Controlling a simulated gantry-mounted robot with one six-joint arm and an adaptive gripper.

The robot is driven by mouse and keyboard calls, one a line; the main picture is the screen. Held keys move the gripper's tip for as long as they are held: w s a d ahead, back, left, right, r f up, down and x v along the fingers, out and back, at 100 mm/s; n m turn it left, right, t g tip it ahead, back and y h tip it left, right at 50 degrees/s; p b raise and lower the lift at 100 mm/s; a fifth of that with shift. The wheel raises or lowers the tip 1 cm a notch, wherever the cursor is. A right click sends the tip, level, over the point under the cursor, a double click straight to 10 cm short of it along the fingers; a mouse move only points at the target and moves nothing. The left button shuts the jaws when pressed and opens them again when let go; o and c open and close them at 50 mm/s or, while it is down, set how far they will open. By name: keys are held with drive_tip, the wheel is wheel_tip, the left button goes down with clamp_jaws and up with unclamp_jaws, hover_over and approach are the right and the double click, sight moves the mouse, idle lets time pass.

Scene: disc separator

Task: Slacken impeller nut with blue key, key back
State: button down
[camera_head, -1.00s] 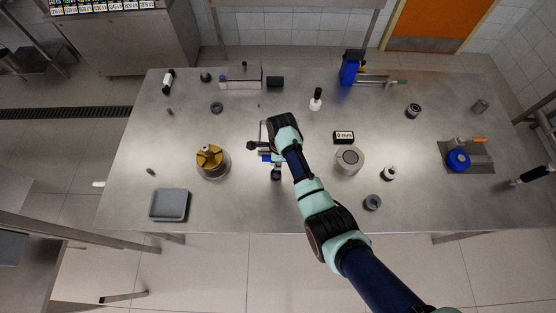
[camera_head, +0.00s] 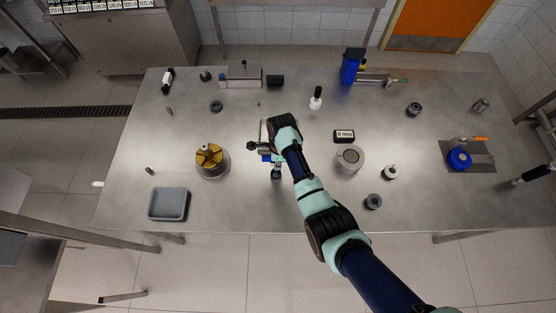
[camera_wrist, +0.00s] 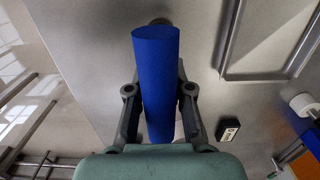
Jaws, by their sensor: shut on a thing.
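My gripper (camera_wrist: 159,92) is shut on a blue cylindrical handle (camera_wrist: 158,75), which I take to be the blue key. The handle stands between the two fingers in the wrist view; its working end is hidden. In the head view my gripper (camera_head: 269,154) is low over the middle of the bench, with a bit of blue (camera_head: 265,158) beside it. A brass-coloured part (camera_head: 209,155) on a round steel base, perhaps the impeller, stands apart to the left of my gripper. I cannot make out its nut.
A grey tray (camera_head: 168,219) lies front left on the steel bench (camera_head: 120,190). A grey cylinder (camera_head: 350,168) and a black labelled box (camera_head: 344,136) stand right of my arm. A blue round part (camera_head: 459,160) is far right. Open bench lies between the tray and my arm.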

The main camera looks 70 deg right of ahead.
drive_tip(key=shift+f, duration=0.35)
drive_tip(key=shift+f+b, duration=0.85)
drive_tip(key=shift+b, duration=0.05)
drive_tip(key=c, duration=1)
unclamp_jaws()
drive_tip(key=shift+r, duration=0.15)
drive_tip(key=shift+o, duration=0.2)
drive_tip(key=r, duration=1.2)
drive_tip(key=shift+s+d, duration=0.1)
drive_tip(key=shift+s, duration=0.2)
wheel_tip(320, 180, up, 4)
drive_tip(key=p, duration=0.5)
drive_tip(key=shift+r+p, duration=0.15)
drive_tip(key=shift+p, duration=0.15)
